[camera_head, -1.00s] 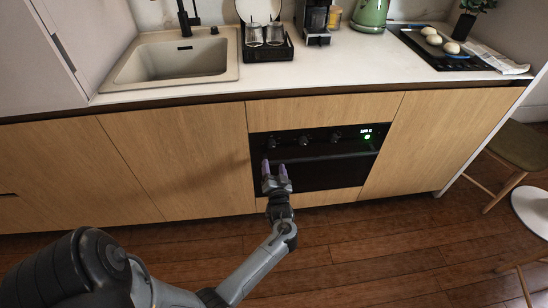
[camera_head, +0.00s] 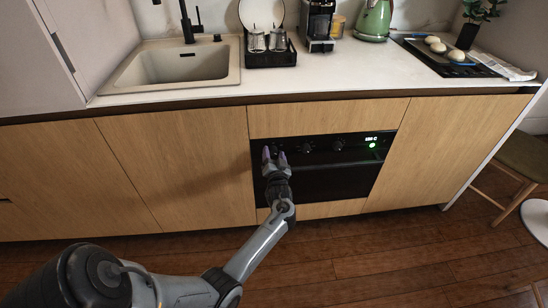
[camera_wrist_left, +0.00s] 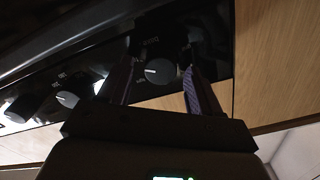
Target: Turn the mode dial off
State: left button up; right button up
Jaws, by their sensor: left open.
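The black built-in oven (camera_head: 330,180) has a row of dark round dials and a lit green display (camera_head: 371,139) on its top panel. My left gripper (camera_head: 274,155) is open in front of the panel's left end. In the left wrist view, one dial (camera_wrist_left: 160,71) shows between the two open fingers (camera_wrist_left: 163,40), with visible gaps on both sides. Another dial (camera_wrist_left: 68,99) shows farther left. In the head view, the middle dial (camera_head: 305,147) and the right dial (camera_head: 338,145) are clear; the leftmost is largely hidden by my gripper. I cannot tell which is the mode dial. My right gripper is not in view.
The oven handle runs across the front just below the dials. Wooden cabinet doors (camera_head: 180,165) flank the oven. The countertop (camera_head: 350,75) above holds a sink, a glass rack, a coffee machine and a green kettle (camera_head: 374,20). The floor in front is clear.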

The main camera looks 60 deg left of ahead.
pick_arm(q)
jog(key=c, duration=1)
jog(key=shift+c, duration=0.2)
